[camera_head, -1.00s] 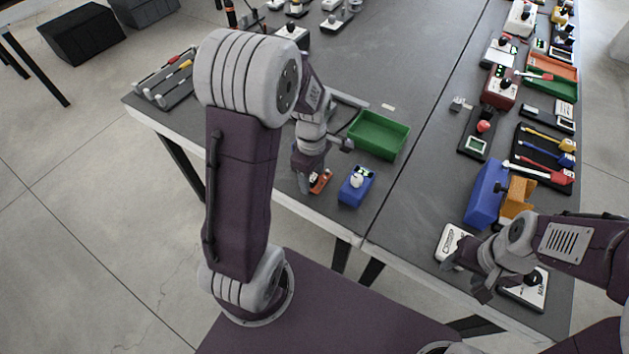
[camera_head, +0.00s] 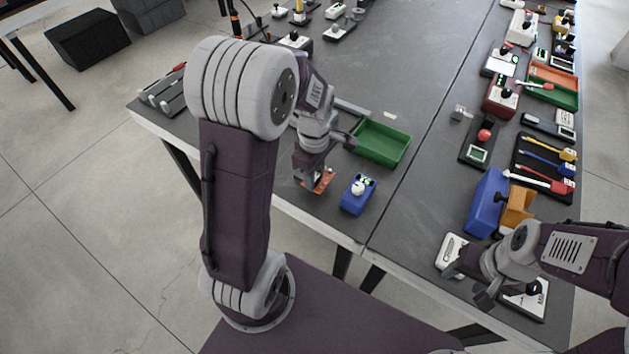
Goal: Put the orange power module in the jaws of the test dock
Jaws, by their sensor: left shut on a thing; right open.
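The orange power module (camera_head: 327,178) is at the tip of my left gripper (camera_head: 314,183), which is shut on it near the front edge of the table. The gripper hides part of the module, and I cannot tell whether it touches the tabletop. I cannot surely tell which unit is the test dock. A dark unit with a red knob and green screen (camera_head: 477,154) stands to the right, with a small grey block (camera_head: 460,113) beside it. My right gripper (camera_head: 468,283) is open and empty over the front right of the table, by white-topped devices.
A blue box with a white knob (camera_head: 352,204) stands just right of the module. A green tray (camera_head: 381,155) lies behind it. The grey tabletop (camera_head: 415,115) between is largely clear.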

